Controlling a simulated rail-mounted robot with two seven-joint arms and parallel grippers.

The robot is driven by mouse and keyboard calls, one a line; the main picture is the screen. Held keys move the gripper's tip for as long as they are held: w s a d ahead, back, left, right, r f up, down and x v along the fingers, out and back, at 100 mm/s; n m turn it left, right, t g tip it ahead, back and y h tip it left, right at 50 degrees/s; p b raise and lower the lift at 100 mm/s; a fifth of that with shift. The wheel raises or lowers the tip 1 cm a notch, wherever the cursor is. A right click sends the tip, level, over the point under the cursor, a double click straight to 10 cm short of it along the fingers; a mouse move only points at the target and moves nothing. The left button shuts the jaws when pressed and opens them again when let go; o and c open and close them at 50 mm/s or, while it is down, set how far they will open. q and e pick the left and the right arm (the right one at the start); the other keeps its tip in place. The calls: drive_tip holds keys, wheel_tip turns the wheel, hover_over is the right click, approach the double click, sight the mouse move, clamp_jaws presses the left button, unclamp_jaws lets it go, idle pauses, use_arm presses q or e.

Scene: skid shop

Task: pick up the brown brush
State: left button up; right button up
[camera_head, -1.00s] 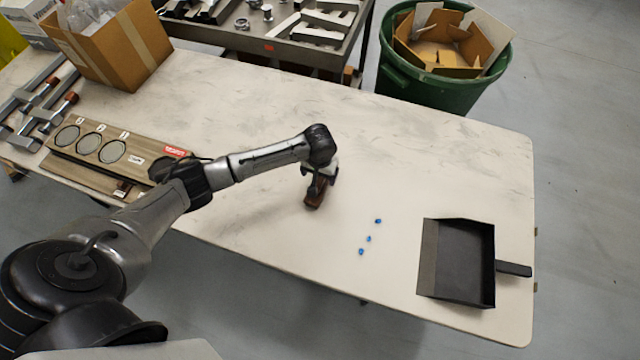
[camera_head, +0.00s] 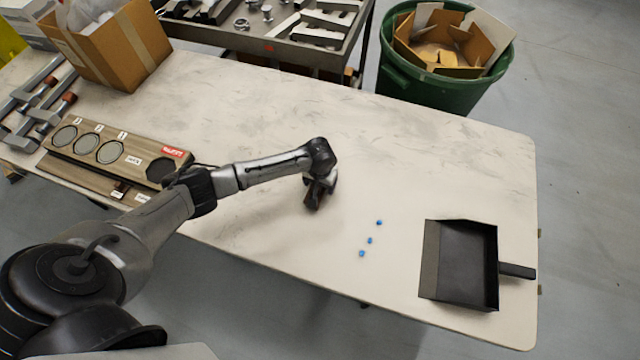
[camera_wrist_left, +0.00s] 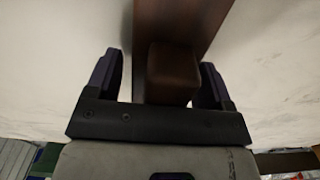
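The brown brush (camera_head: 313,198) is on the pale table below my left gripper (camera_head: 320,183), largely hidden by it in the head view. In the left wrist view the brush (camera_wrist_left: 172,72) shows as a dark brown block with a wider brown part beyond it. The left gripper's two dark fingers (camera_wrist_left: 162,85) stand on either side of the block. A clear gap shows on the left side and a narrow one at most on the right, so the fingers look open around it. My right gripper is not in view.
Several small blue pieces (camera_head: 369,240) lie right of the gripper. A black dustpan (camera_head: 467,264) lies near the table's right end. A wooden board with round discs (camera_head: 110,152), clamps (camera_head: 45,110) and a cardboard box (camera_head: 118,50) occupy the left. The table's middle is clear.

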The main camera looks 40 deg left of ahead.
use_arm(q)
drive_tip(key=c, duration=0.9)
drive_tip(key=shift+r, duration=0.1)
drive_tip(key=shift+r, duration=0.4)
drive_tip(key=r, duration=0.1)
drive_tip(key=r+p, duration=0.1)
drive_tip(key=r, duration=0.1)
drive_tip(key=shift+d+r, duration=0.35)
drive_tip(key=shift+r, duration=0.05)
drive_tip(key=d+r+p, duration=0.2)
drive_tip(key=d+r, duration=0.4)
drive_tip(key=d, duration=0.5)
drive_tip(key=shift+s+r, duration=0.15)
drive_tip(key=shift+s, duration=0.1)
